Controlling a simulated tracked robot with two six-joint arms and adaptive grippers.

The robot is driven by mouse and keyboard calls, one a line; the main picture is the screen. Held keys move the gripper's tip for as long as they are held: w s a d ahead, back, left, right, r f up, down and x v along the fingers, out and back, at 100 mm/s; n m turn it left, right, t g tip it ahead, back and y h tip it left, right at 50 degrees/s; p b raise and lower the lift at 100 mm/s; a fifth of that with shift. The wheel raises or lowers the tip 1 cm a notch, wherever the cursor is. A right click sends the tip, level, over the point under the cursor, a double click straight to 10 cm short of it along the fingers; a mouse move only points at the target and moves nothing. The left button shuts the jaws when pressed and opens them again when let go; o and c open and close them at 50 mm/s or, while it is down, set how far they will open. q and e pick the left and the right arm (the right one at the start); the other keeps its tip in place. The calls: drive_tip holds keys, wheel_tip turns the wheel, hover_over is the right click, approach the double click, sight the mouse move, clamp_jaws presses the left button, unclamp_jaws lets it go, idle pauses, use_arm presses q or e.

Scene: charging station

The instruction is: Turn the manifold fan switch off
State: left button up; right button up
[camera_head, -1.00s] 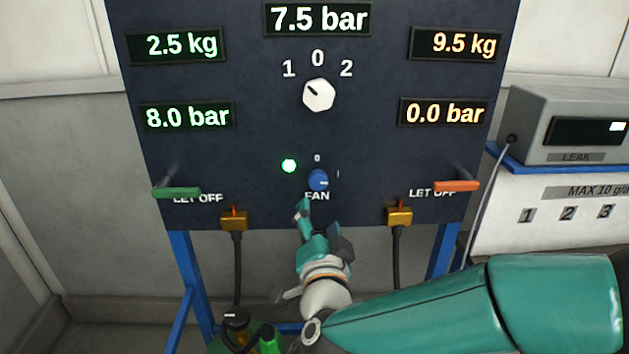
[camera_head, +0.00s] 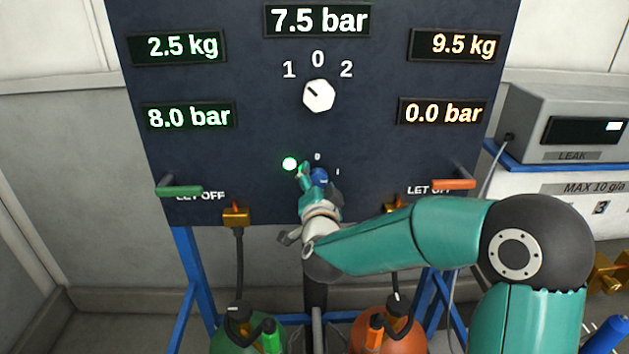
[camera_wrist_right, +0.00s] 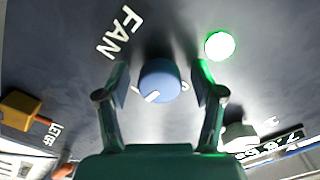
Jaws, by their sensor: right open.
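The fan switch is a blue knob (camera_head: 320,177) with a white pointer mark, low in the middle of the dark panel, partly hidden by my right gripper. In the right wrist view the knob (camera_wrist_right: 159,78) sits between the two fingers, its white mark toward the lower left, away from the "0". My right gripper (camera_wrist_right: 161,82) is open, with a finger on each side of the knob and small gaps showing. It also shows in the head view (camera_head: 317,182). A lit green lamp (camera_head: 289,164) is left of the knob. My left gripper is not in view.
A white selector knob (camera_head: 319,95) sits above. A green let-off lever (camera_head: 179,191) is at left and an orange one (camera_head: 454,184) at right. Brass fittings with hoses hang at the panel's lower edge. Green (camera_head: 240,335) and orange (camera_head: 390,330) cylinders stand below.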

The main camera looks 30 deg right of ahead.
drive_tip(key=c, duration=1.1)
drive_tip(key=shift+a, duration=0.15)
drive_tip(key=shift+c, duration=0.2)
